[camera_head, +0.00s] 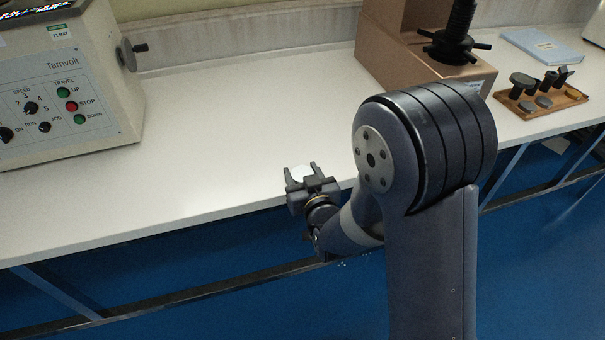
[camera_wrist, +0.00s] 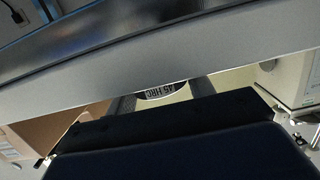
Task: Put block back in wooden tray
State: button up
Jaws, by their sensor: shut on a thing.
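My gripper (camera_head: 301,174) is shut on a small round pale block (camera_head: 300,172) and holds it above the front edge of the white bench. In the wrist view the block (camera_wrist: 160,93) shows between the finger tips with a label that reads "45 HRC". The wooden tray (camera_head: 567,101) lies on the bench at the far right, well away from my gripper. The tray cannot be made out in the wrist view.
A tan hardness tester (camera_head: 405,75) with a dark spoked handwheel (camera_head: 453,45) stands between my gripper and the tray. A beige Tarnvolt machine (camera_head: 65,95) stands at the left. A blue-grey booklet (camera_head: 541,46) lies behind the tray. The middle of the bench (camera_head: 220,130) is clear.

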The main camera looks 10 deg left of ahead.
jog(key=shift+f, duration=0.2)
jog(key=o, duration=1.3)
jog(key=shift+s+d+f, duration=0.1)
jog(key=shift+f, duration=0.05)
